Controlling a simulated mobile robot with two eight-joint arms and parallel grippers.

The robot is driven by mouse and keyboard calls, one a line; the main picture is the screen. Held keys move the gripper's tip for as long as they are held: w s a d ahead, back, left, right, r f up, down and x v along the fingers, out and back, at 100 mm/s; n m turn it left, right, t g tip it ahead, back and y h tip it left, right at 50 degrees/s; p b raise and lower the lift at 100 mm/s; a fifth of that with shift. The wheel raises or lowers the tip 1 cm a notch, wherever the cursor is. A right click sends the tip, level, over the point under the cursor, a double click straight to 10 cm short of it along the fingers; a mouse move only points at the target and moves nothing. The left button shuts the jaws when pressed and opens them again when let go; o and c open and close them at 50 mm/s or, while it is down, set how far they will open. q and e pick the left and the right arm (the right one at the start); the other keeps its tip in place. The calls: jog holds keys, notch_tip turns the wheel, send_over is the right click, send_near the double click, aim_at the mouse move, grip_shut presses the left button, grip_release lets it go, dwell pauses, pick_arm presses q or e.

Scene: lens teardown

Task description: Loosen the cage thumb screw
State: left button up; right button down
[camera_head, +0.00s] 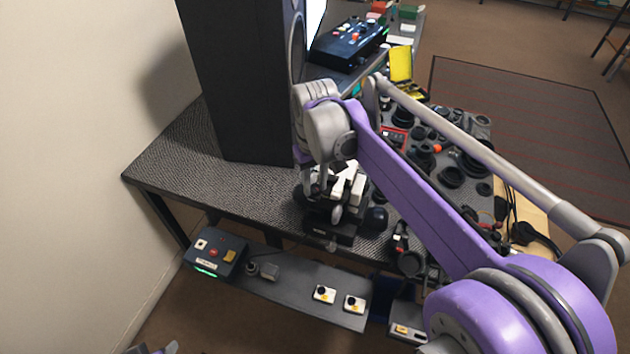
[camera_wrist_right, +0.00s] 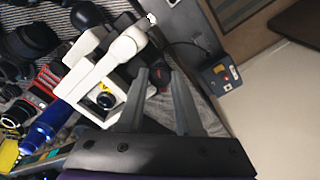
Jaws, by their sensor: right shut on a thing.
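A white and black device with a cage-like frame (camera_head: 350,190) stands near the table's front edge. In the right wrist view its white frame (camera_wrist_right: 82,78) surrounds a dark lens (camera_wrist_right: 105,99). My right gripper (camera_head: 308,190) comes down at the device's left side, partly behind my purple arm in the head view. In the right wrist view its two fingers (camera_wrist_right: 159,80) are shut on a small dark part, which I take for the cage thumb screw; the fingers and shadow mostly hide it. Only a sliver of my left gripper (camera_head: 155,348) shows at the bottom edge; its jaws are cut off.
A tall black cabinet (camera_head: 240,80) stands on the table behind my gripper. Many lens parts (camera_head: 450,177) crowd the table to the right. A lower shelf (camera_head: 290,288) holds a control box (camera_head: 215,255) and small white-yellow modules (camera_head: 324,293). Textured table left of the device is bare.

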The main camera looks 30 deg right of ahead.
aim_at(315, 188)
jog(key=n, duration=0.5)
jog(key=shift+n, duration=0.3)
dwell(0.4)
jog(key=c, duration=0.8)
grip_release()
jog(key=shift+c, duration=0.2)
notch_tip(315, 188, up, 11)
jog(key=p, duration=0.1)
jog(key=shift+f, duration=0.15)
